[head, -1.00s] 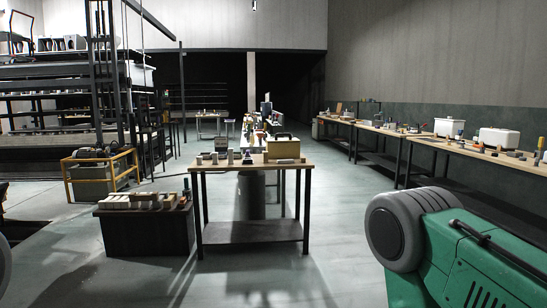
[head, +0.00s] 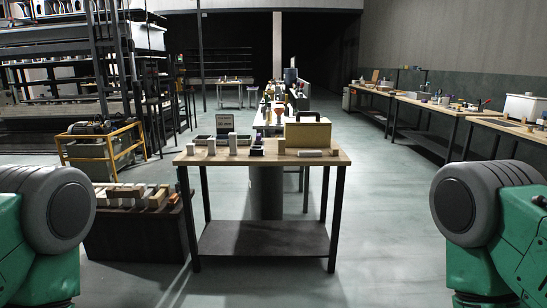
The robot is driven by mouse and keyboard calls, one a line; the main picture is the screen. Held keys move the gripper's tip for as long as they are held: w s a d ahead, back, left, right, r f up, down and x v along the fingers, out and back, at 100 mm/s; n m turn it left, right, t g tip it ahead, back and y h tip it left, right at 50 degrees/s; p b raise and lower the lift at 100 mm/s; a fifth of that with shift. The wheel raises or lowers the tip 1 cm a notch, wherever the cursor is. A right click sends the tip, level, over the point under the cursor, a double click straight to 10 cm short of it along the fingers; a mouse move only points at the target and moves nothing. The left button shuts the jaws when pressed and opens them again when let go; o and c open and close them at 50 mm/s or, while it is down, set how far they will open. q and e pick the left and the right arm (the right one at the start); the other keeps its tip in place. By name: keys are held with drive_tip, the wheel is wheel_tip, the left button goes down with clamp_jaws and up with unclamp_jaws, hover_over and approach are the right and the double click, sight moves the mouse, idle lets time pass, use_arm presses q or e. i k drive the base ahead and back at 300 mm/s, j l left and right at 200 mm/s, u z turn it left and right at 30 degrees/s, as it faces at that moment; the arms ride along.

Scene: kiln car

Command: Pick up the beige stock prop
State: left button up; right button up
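The wooden-topped table (head: 335,160) stands ahead of me. I cannot tell for sure which of these is the beige stock prop. Neither gripper shows in the head view; only green and grey parts of my own arms show at the lower left and lower right.
On the table are a yellowish box with a handle (head: 308,136), a light flat block (head: 310,153) and a dark piece (head: 257,148). A dark low stand with blocks (head: 135,232) is at the left, near a yellow-framed cart (head: 98,150). Benches (head: 430,108) line the right; floor between is clear.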

sight(281, 141)
drive_tip(key=i+l, duration=0.1)
drive_tip(key=i, duration=0.25)
drive_tip(key=i+l, duration=0.1)
drive_tip(key=i, duration=0.25)
drive_tip(key=i+j+z, duration=0.1)
drive_tip(key=i+z, duration=0.15)
drive_tip(key=i, duration=0.2)
drive_tip(key=i+j+z, duration=0.25)
drive_tip(key=i, duration=0.2)
